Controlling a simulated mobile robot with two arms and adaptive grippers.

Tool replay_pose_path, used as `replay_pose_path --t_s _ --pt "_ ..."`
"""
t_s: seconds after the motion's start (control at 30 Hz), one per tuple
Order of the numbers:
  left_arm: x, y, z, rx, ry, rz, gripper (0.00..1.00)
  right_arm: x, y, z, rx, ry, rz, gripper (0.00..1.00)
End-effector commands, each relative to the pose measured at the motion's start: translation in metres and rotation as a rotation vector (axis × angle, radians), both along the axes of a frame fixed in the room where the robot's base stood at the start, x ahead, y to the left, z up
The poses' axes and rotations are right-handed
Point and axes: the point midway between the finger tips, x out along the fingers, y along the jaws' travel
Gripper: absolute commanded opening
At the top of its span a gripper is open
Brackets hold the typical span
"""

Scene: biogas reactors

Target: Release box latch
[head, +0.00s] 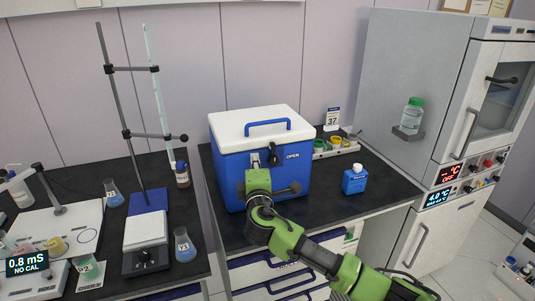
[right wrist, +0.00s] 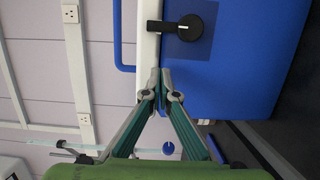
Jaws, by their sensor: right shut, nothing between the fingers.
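A blue cool box (head: 235,180) with a white lid (head: 235,127) and a blue handle stands on the dark bench. Its black latch (head: 273,155) is on the front face beside the word OPEN. In the right wrist view the latch (right wrist: 182,28) has a round base on the blue body, and its lever lies across the seam onto the white lid. My right gripper (head: 255,161) is in front of the box, just left of the latch. In the right wrist view its fingertips (right wrist: 160,76) are together and empty, near the seam and apart from the latch. My left gripper is out of view.
A blue bottle (head: 355,179) and a tray of small jars (head: 335,147) stand right of the box. A stand (head: 128,105), flasks and a meter fill the left bench. A tall cabinet (head: 415,70) is at the right. Bare bench lies in front of the bottle.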

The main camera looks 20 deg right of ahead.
Motion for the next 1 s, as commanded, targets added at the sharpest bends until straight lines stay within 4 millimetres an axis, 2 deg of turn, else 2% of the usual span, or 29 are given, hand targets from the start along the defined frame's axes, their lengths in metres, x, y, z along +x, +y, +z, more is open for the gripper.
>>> replay_pose_path --t_s 0.1,0.2,0.4,0.8,1.0 --pt "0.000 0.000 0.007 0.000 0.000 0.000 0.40 0.017 -0.007 0.002 -0.003 0.001 -0.003 0.00" --pt "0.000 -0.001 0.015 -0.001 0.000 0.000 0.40 0.015 -0.025 0.003 -0.004 0.001 -0.002 0.00" --pt "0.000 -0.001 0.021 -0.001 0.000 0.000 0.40 0.015 -0.041 0.001 -0.001 0.001 0.000 0.00" --pt "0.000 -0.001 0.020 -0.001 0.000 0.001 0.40 0.015 -0.043 -0.001 0.003 0.001 0.000 0.00" --pt "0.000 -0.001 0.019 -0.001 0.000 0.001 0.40 0.015 -0.047 0.002 0.129 0.005 0.001 0.00"
